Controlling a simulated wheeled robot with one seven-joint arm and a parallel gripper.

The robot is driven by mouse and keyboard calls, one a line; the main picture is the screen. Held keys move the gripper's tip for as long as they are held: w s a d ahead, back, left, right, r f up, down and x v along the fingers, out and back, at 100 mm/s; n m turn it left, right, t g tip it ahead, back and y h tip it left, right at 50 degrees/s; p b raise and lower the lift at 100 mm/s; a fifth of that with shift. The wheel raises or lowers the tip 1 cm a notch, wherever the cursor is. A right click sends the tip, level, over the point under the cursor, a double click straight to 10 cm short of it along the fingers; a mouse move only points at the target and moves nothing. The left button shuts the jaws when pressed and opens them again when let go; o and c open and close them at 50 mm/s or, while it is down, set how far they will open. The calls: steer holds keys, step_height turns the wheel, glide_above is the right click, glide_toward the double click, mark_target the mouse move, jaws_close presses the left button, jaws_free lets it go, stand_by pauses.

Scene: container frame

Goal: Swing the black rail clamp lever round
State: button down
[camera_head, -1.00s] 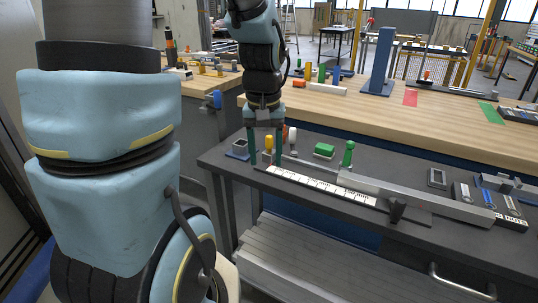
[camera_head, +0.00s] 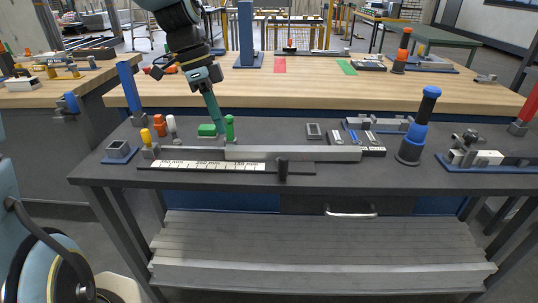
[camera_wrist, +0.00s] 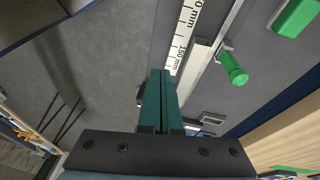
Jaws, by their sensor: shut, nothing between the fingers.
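The black rail clamp lever (camera_head: 283,170) stands at the front edge of the long grey rail (camera_head: 300,153), right of the white millimetre scale (camera_head: 215,166). My gripper (camera_head: 221,131) hangs over the bench with its teal fingers pointing down; in the head view they are left of the lever, beside the green upright knob (camera_head: 230,127). In the wrist view my gripper (camera_wrist: 158,72) has its two fingers together, with nothing between them. A small dark part (camera_wrist: 140,97), probably the lever, shows just left of the fingers, partly hidden by them. I cannot tell whether they touch.
A green block (camera_head: 207,130), orange, white and yellow pegs stand behind the rail's left end. A blue-and-black post (camera_head: 412,140) and a metal fixture (camera_head: 477,152) stand at the right. The bench front edge is clear.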

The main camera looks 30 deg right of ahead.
mark_target(282, 161)
steer(key=s+d+r+m+g, duration=0.1)
steer(key=s+d+r+m, duration=0.1)
steer(key=d+m, duration=0.3)
steer(key=shift+m, duration=0.4)
steer(key=x, duration=0.6)
steer(key=p+x, duration=0.1)
steer(key=x, duration=0.2)
steer(key=shift+a+f, duration=0.3)
steer(key=shift+s+d+p, duration=0.5)
steer(key=shift+s+d, duration=0.2)
steer(key=shift+s, duration=0.2)
steer(key=shift+s+d+f, duration=0.15)
steer(key=shift+s+d, duration=0.3)
steer(key=shift+s, duration=0.2)
